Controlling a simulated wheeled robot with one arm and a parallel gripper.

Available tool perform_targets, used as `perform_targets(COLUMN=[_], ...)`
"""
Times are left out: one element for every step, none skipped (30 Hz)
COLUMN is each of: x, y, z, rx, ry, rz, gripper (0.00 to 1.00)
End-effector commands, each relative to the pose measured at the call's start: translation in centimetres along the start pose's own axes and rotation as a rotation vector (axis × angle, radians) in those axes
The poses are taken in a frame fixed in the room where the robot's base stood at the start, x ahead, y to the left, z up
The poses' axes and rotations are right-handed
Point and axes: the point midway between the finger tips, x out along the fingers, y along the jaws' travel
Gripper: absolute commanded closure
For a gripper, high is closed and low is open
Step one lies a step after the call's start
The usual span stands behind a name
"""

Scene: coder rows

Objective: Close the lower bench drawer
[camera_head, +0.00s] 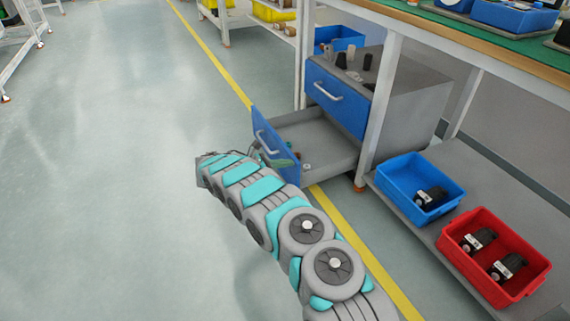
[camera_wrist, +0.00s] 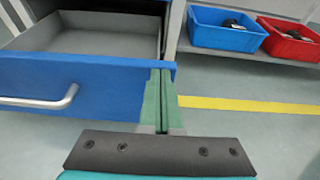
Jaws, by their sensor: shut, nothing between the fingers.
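The lower bench drawer stands pulled out, its blue front (camera_head: 277,137) away from the grey cabinet (camera_head: 405,100). In the wrist view the blue front (camera_wrist: 108,82) fills the left side, with its silver handle (camera_wrist: 45,102) at left and the grey open inside behind it. My gripper (camera_wrist: 161,75) has its green fingers together and empty, at the right end of the drawer front. Whether they touch it I cannot tell. In the head view the gripper (camera_head: 284,162) is beside the front, partly hidden by my arm. The upper drawer (camera_head: 338,97) is shut.
A blue bin (camera_head: 402,165) and a red bin (camera_head: 455,233) with dark parts stand on the low shelf to the right. A bench leg (camera_head: 378,105) stands beside the cabinet.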

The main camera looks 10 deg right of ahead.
Motion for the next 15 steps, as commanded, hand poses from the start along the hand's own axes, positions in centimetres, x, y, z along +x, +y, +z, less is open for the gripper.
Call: perform_targets(x=[0.1, 0.2, 0.4, 0.6, 0.8, 1.2, 1.6, 2.0, 2.6, 3.2, 3.8, 4.7, 5.3, 6.0, 7.1], y=[0.0, 0.0, 0.0, 0.0, -0.1, -0.1, -0.1, -0.1, -0.1, -0.1, -0.1, -0.1, -0.1, -0.1, -0.1], z=[0.0, 0.1, 0.1, 0.2, 0.3, 0.4, 0.5, 0.7, 0.9, 1.0, 1.2, 1.4, 1.6, 1.9, 2.2], rx=[0.0, 0.0, 0.0, 0.0, 0.0, 0.0, 0.001, 0.001, 0.001, 0.0, 0.001, 0.001, 0.0, 0.0, 0.0], ry=[0.0, 0.0, 0.0, 0.0, -0.001, -0.001, -0.001, -0.002, -0.002, -0.002, -0.001, 0.0, 0.0, 0.0, 0.0], rz=[-0.001, -0.001, -0.001, -0.002, -0.002, -0.003, -0.003, -0.004, -0.004, -0.004, -0.004, -0.004, -0.003, -0.003, -0.005], gripper=[1.0, 1.0, 1.0, 1.0, 1.0, 1.0, 1.0, 1.0, 1.0, 1.0, 1.0, 1.0, 1.0, 1.0, 1.0])
